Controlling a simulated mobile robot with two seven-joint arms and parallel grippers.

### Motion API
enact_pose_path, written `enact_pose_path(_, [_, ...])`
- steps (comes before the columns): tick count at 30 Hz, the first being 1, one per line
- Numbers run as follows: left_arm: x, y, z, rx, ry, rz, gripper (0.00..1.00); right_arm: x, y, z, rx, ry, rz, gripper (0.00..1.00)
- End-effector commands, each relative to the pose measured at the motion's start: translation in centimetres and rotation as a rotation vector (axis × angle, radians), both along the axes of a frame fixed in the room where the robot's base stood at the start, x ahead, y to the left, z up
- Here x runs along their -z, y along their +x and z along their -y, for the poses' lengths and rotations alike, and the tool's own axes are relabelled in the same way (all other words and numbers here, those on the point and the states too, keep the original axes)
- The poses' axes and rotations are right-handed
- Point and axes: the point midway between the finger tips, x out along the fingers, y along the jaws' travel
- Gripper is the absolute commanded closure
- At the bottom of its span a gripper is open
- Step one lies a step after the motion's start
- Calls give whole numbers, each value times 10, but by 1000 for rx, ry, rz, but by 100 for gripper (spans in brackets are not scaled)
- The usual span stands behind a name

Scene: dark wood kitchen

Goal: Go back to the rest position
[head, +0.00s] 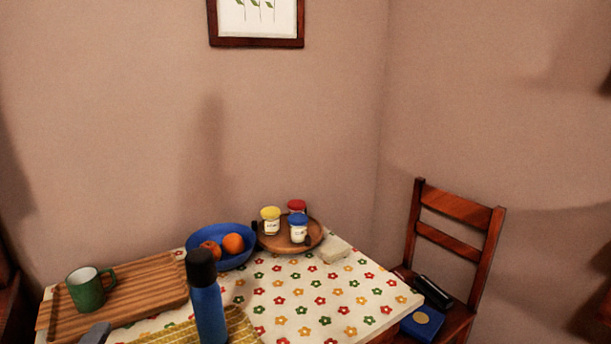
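Neither of my grippers can be made out in the head view. The view shows a table corner with a flowered cloth (290,290) against the wall. A small grey piece (95,334) shows at the bottom edge on the left; too little of it shows to tell what it is.
On the table are a ribbed wooden board (140,290) with a green mug (88,288), a blue bottle (208,308) on a yellow cloth (241,328), a blue fruit bowl (236,261) and a round tray (271,243) with jars. A wooden chair (455,207) stands right.

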Motion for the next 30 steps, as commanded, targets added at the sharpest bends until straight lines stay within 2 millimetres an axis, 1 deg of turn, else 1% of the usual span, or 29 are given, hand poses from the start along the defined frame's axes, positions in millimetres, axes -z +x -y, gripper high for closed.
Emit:
enact_pose_path(1, [13, -8, -1, -63, -143, -57, 5, 0, 0, 0, 0, 0, 0, 8])
enact_pose_path(3, [34, -23, 0, -162, -346, -150, 5, 0, 0, 0, -1, 0, -1, 8])
enact_pose_path(6, [63, -48, 10, -298, -604, -287, 5, 0, -1, 0, -1, 0, -1, 8])
enact_pose_path(9, [84, -72, 25, -412, -792, -408, 5, 1, -2, 0, 0, 1, -4, 8])
enact_pose_path(12, [97, -93, 39, -501, -926, -508, 5, 1, -2, 0, -1, 1, -6, 8])
enact_pose_path(15, [106, -113, 53, -580, -1025, -597, 5, 2, -3, 0, -1, 0, -7, 8])
enact_pose_path(19, [114, -137, 70, -671, -1128, -707, 5, 2, -4, -1, -1, 0, -8, 8])
enact_pose_path(23, [117, -160, 87, -756, -1207, -812, 5, 2, -4, 0, -1, 0, -8, 8])
enact_pose_path(24, [119, -163, 90, -769, -1221, -827, 5, 3, -4, 0, -1, 0, -8, 8])
enact_pose_path(30, [140, -141, 93, -686, -1251, -754, 5, 5, -4, 0, -1, 0, -9, 8])
